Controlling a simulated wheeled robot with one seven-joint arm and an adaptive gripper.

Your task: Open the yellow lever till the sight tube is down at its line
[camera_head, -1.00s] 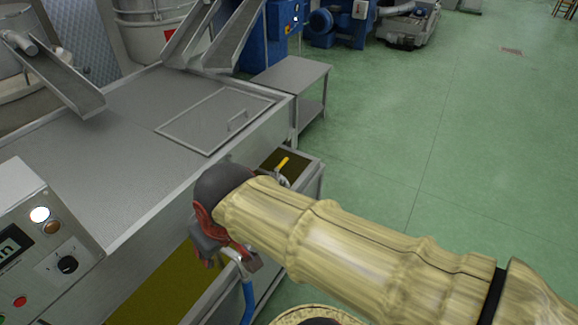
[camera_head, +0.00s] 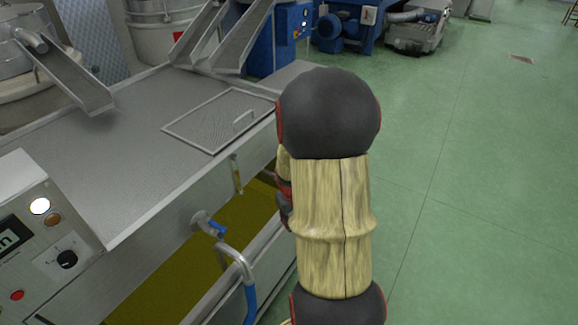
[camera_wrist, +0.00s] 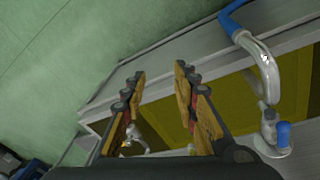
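My gripper (camera_wrist: 160,72) is open and empty, above the trough in the wrist view. In the head view my arm hides it. The yellow lever is hidden behind my arm in the head view. In the wrist view a small metal fitting (camera_wrist: 132,142) shows by the left finger, partly covered; I cannot tell whether it is the lever's valve. A small upright tube with yellowish content (camera_head: 237,175), apparently the sight tube, is on the steel tank's (camera_head: 130,125) side. Its line and exact level are too small to read.
A valve with a blue handle (camera_head: 215,229) and a curved metal pipe (camera_head: 240,265) with a blue hose stand over the trough of yellow-green liquid (camera_head: 165,285). A control panel (camera_head: 50,245) is at left. Green floor (camera_head: 480,190) is clear at right.

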